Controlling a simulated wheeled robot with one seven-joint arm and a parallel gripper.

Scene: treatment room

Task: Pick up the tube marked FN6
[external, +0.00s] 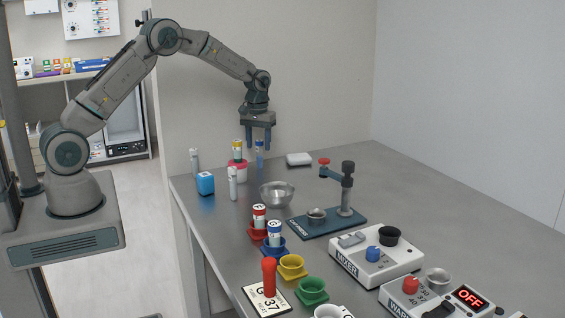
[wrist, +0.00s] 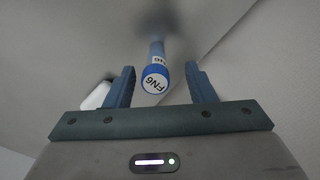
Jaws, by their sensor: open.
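The tube marked FN6 (wrist: 156,78) has a blue cap with a white label, and in the wrist view it lies between my two fingers, with a gap on both sides. In the external view the blue-capped tube (external: 260,154) stands on the table near the back edge, below my gripper (external: 260,147). My gripper is open and empty, pointing down, with its fingertips close to the height of the cap. It also shows in the wrist view (wrist: 160,88). The lower part of the tube is blurred in the wrist view.
A white box (external: 299,159) lies to the right. Capping stand (external: 345,195) and machines stand nearer the front.

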